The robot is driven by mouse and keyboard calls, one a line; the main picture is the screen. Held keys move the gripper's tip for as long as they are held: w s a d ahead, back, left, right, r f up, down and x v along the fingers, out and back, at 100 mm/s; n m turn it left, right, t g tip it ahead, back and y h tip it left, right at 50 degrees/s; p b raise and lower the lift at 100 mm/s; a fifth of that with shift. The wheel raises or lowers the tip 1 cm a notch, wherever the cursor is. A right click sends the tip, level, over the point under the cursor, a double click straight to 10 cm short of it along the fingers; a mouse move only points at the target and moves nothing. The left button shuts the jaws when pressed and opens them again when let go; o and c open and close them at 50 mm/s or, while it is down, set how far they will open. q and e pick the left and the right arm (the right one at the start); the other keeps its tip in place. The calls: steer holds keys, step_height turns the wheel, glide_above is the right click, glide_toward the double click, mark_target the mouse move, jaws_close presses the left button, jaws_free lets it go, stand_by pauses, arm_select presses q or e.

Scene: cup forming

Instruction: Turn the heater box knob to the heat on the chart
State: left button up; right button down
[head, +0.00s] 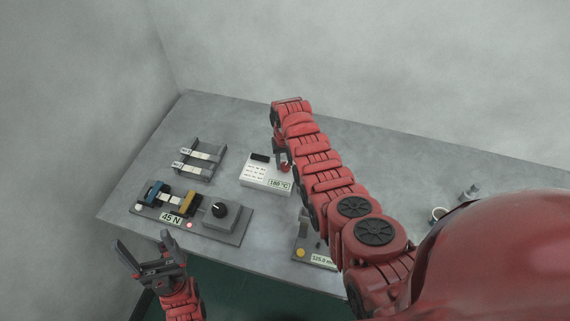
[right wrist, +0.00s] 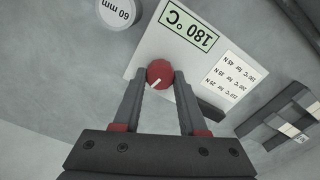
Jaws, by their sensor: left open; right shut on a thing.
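The heater box (head: 256,184) is a white box in the middle of the table, with a red knob (right wrist: 160,73) and a green display (right wrist: 188,24) reading 180 °C. The knob has a white pointer mark. The chart (right wrist: 229,80) is a white label on the box with rows pairing °C with N; its figures are too small to read surely. My right gripper (right wrist: 160,78) is shut on the knob, one finger on each side; it also shows in the head view (head: 282,160). My left gripper (head: 142,240) is open and empty at the table's front left edge.
A force rig (head: 237,236) with a black dial, blue and yellow blocks and a 45 N display stands at front left. A dark rack (head: 204,168) with labelled strips is behind it. A device reading about 125 mm (head: 301,253) is partly hidden by my right arm. A cup (head: 438,214) stands right.

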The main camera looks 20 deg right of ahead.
steer(key=m+b, duration=0.2)
steer(key=m, duration=0.2)
steer(key=shift+b, duration=0.3)
steer(key=shift+w+d+m+b, duration=0.1)
steer(key=shift+m+b, duration=0.2)
steer(key=shift+m, duration=0.2)
steer(key=shift+r, duration=0.1)
steer(key=shift+c, duration=2.2)
jaws_free()
